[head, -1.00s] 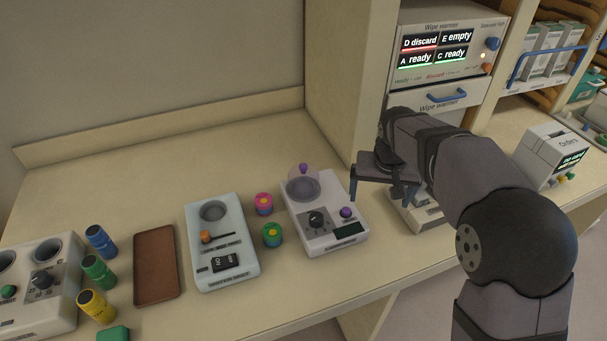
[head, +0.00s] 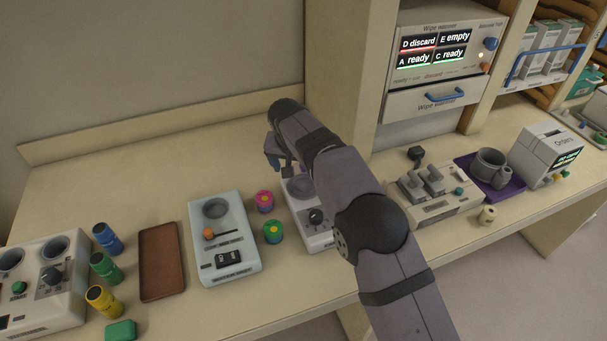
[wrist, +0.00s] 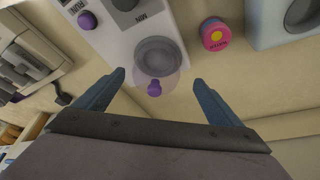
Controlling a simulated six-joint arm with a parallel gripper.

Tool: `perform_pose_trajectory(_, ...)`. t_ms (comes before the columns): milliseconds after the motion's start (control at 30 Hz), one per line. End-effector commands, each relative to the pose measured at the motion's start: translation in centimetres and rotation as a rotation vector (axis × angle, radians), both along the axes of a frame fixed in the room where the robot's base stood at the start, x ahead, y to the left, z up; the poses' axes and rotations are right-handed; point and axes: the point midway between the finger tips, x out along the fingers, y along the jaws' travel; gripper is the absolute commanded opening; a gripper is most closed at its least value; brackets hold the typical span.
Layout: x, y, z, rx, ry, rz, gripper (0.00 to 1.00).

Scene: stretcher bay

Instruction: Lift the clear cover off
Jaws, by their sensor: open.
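The clear cover (wrist: 172,82) is a see-through dome with a purple knob (wrist: 154,88). In the wrist view it sits over the round well of a white device (wrist: 136,40). In the head view the white device (head: 322,237) is partly hidden behind my arm, and its cover is mostly hidden. My gripper (wrist: 159,78) is open, with its two blue fingers apart on either side of the knob in the picture. Nothing is between the fingers that I can see held. In the head view my gripper (head: 275,160) hangs over the back of the white device.
A pink canister (head: 265,200) and a green one (head: 273,231) stand left of the device, by a pale blue unit (head: 250,262). A brown tray (head: 160,285) lies further left. A switch unit (head: 440,207) stands right. The counter behind is clear.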

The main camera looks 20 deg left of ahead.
Motion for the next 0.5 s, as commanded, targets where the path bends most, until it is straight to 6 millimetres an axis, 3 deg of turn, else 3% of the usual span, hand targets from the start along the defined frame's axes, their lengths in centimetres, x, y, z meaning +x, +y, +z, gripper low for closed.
perform_pose_trajectory(500,1.3,-0.3,-2.5,-0.001,0.002,0.0,0.89)
